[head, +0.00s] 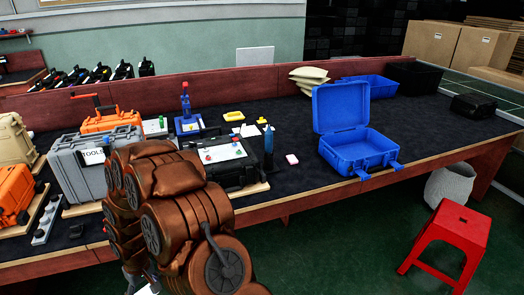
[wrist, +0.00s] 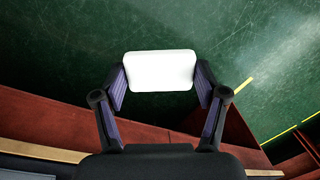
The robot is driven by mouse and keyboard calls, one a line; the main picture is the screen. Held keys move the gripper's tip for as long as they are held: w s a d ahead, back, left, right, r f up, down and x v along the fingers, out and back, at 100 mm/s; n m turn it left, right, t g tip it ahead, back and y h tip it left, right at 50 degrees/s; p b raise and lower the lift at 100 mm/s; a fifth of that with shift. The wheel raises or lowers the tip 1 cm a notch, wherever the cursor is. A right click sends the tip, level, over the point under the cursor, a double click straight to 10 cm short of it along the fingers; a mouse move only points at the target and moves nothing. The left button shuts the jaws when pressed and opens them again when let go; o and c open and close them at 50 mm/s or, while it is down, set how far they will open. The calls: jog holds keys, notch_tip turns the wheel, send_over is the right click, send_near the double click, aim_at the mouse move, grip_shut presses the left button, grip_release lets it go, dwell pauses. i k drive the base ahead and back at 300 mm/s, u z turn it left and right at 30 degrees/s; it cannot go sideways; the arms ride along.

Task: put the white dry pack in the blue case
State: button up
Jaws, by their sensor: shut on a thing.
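The white dry pack (wrist: 162,71) is a small white block with rounded corners. In the wrist view my gripper (wrist: 161,83) is shut on it, with one finger pad at each side. The green floor lies beneath it, past the wooden table edge. In the head view my brown arm fills the lower left, and a small white piece shows at its bottom edge; I cannot tell if it is the pack. The blue case (head: 357,148) stands open and empty on the right part of the table, its lid tilted back.
A small pinkish-white block (head: 292,159) lies left of the blue case. A black case (head: 228,165) with a white panel and a grey tool case (head: 85,165) are farther left. A blue bin (head: 372,84) stands behind. A red stool (head: 447,240) stands on the floor at right.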

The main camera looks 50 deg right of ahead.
aim_at(361, 155)
jog(key=u, duration=1.95)
jog(key=k, duration=2.05)
jog(key=z, duration=2.4)
